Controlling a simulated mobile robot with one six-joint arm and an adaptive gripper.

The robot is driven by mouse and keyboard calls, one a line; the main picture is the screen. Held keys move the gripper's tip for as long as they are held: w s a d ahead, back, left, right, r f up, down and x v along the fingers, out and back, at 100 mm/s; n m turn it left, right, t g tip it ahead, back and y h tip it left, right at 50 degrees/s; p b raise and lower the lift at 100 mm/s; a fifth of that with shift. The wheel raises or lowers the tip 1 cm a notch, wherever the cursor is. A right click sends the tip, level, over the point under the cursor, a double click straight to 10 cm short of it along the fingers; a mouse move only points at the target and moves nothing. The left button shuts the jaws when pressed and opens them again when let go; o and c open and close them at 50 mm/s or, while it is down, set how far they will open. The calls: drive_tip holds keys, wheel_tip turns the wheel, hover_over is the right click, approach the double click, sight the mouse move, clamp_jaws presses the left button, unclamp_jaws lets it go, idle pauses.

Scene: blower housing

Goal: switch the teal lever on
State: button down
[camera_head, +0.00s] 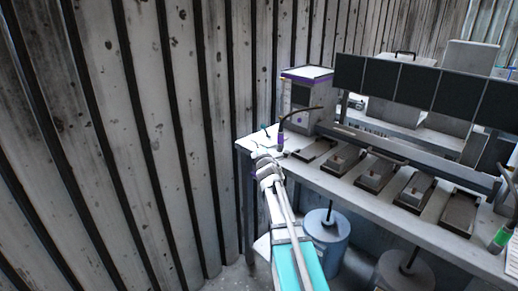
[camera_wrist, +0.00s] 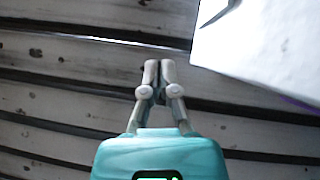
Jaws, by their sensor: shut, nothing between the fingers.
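My gripper (camera_head: 262,158) reaches to the left end of the workbench (camera_head: 345,193) in the head view. In the wrist view my gripper (camera_wrist: 159,66) is shut and empty, with its fingertips together. A small teal piece (camera_head: 266,130), which may be the teal lever, stands at the bench's left end, just beyond my gripper. It is too small to tell its position. The wrist view shows no teal lever, only a white surface (camera_wrist: 265,50) at upper right with a thin dark part (camera_wrist: 220,13) on it. My gripper appears apart from that surface.
A grey box with a purple top edge (camera_head: 307,92) stands behind. A purple-based gooseneck (camera_head: 281,140) is close right of my gripper. Several pedals (camera_head: 372,174) and dark panels (camera_head: 415,85) line the bench. A plank wall (camera_head: 130,150) rises at left. A blue-grey drum (camera_head: 325,240) stands below.

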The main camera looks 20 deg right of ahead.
sight(263, 125)
drive_tip(key=x, duration=0.6)
drive_tip(key=shift+w+p, duration=0.2)
drive_tip(key=shift+p, duration=0.15)
drive_tip(key=shift+w+d+r, duration=0.1)
drive_tip(key=shift+w+d, duration=0.15)
drive_tip(key=shift+d, duration=0.05)
drive_tip(key=shift+w+d+r+p, duration=0.2)
drive_tip(key=shift+w+d, duration=0.2)
drive_tip(key=shift+d, duration=0.35)
drive_tip(key=shift+w+d+r+p, duration=0.15)
drive_tip(key=shift+w+d, duration=0.25)
drive_tip(key=shift+d, duration=0.3)
drive_tip(key=shift+w+d+r+p, duration=0.3)
drive_tip(key=shift+d+r+p, duration=0.5)
drive_tip(key=shift+r+p, duration=0.05)
drive_tip(key=shift+f, duration=0.1)
drive_tip(key=shift+s+a, duration=0.55)
drive_tip(key=shift+a, duration=0.3)
drive_tip(key=shift+s+a, duration=0.5)
drive_tip(key=shift+a, duration=0.35)
drive_tip(key=r+v, duration=0.1)
drive_tip(key=v, duration=0.9)
